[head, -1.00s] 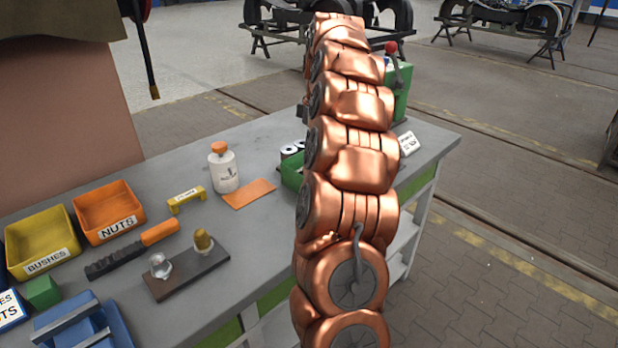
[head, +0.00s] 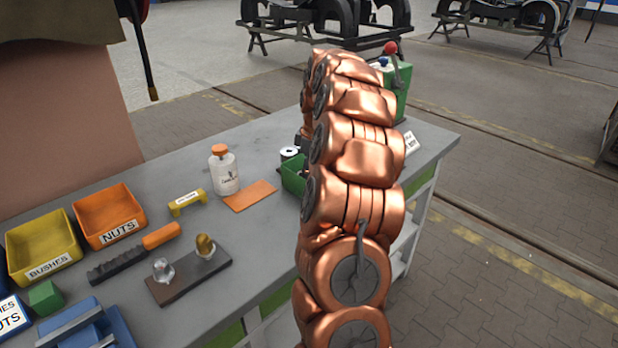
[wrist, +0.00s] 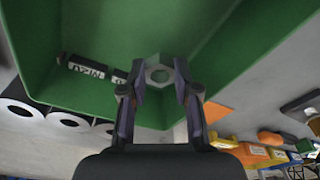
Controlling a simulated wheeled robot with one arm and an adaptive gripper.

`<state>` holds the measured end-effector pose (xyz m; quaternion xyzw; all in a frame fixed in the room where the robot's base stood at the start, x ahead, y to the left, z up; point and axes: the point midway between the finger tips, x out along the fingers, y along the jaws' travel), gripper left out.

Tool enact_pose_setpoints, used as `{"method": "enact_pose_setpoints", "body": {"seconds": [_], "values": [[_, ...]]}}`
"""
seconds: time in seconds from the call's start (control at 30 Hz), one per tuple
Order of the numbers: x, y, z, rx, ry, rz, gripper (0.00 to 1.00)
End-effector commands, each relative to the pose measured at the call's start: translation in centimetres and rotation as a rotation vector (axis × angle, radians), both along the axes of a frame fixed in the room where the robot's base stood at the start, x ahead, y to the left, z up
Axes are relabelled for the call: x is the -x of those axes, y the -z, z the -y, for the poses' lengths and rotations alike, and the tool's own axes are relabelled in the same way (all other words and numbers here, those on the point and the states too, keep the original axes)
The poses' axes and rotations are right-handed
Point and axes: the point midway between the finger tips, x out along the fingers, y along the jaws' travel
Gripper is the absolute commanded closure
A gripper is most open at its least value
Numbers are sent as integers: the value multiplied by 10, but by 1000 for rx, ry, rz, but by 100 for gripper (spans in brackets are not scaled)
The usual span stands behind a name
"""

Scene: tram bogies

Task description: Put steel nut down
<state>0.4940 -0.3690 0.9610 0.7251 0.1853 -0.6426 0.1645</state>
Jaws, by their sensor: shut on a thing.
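The steel nut (wrist: 158,73) is a small grey hexagon with a round hole. It sits between the fingertips of my gripper (wrist: 159,85), which is shut on it, in the wrist view. Behind the nut is the green tray (wrist: 220,75), whose inside fills much of that view. How far the nut is above the tray floor I cannot tell. In the head view, part of the green tray (head: 292,178) shows left of my copper arm. The arm hides my gripper and the nut there.
The grey bench (head: 270,225) also holds a white bottle (head: 224,175), an orange mat (head: 250,195), an orange NUTS bin (head: 108,214), a yellow BUSHES bin (head: 42,248) and a dark plate (head: 190,280) with two small parts.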

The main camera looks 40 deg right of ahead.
Motion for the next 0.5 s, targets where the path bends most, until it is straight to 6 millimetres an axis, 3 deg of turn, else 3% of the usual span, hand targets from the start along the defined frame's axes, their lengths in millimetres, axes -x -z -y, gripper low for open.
{"method": "enact_pose_setpoints", "body": {"seconds": [0.17, 0.5], "values": [[1, 20, -1, -3, 0, -3, 100], [0, 24, 0, 0, -1, 0, 100]]}}
